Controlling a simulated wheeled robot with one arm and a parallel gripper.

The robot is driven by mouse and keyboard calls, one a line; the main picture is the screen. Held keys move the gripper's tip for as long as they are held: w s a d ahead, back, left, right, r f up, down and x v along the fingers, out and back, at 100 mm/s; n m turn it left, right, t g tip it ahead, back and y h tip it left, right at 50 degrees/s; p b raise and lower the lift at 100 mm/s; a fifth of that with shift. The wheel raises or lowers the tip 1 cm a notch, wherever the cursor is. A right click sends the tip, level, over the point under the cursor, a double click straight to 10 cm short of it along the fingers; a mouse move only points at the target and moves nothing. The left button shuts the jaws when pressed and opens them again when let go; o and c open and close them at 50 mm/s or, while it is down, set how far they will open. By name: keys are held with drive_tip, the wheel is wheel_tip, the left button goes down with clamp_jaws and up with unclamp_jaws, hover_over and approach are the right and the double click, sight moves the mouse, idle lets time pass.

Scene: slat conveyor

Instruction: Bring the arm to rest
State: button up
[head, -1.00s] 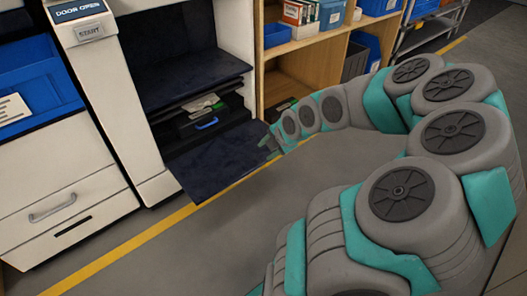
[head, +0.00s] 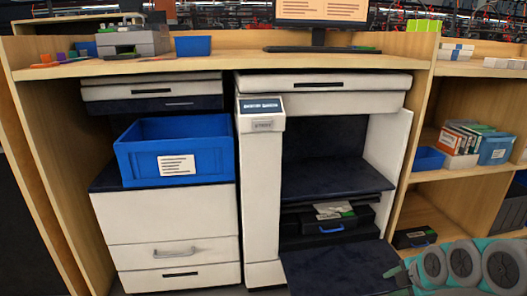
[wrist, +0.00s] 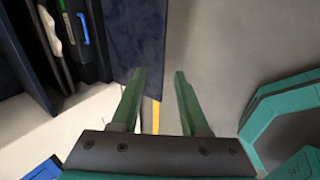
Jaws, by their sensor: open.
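My gripper (head: 398,277) shows at the lower right of the head view, beside the right edge of the machine's lowered dark door (head: 335,272). Only the outer part of my arm is in that view, at the bottom right corner. In the wrist view my gripper (wrist: 159,73) has its two green fingers apart, with nothing between them but grey floor, a yellow floor line and the edge of a dark panel. My gripper is empty.
The machine's open bay holds a black case (head: 335,223) with a blue handle. A blue bin (head: 135,168) stands on the left unit. A wooden shelf (head: 450,176) with boxes stands at right. A monitor (head: 322,12) stands on the worktop.

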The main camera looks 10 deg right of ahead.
drive_tip(key=s+a+r+m+g+p, duration=0.3)
drive_tip(key=s+a+r+m+g, duration=0.1)
drive_tip(key=s+a+r+m, duration=0.3)
drive_tip(key=s+a+r+m+g+p, duration=0.4)
drive_tip(key=s+a+m, duration=0.6)
drive_tip(key=s+a, duration=0.5)
wheel_tip(320, 180, up, 3)
drive_tip(key=shift+s+a+f+m, duration=0.15)
drive_tip(key=shift+s+a+m, duration=0.2)
drive_tip(key=shift+a, duration=0.35)
drive_tip(key=shift+d, duration=0.1)
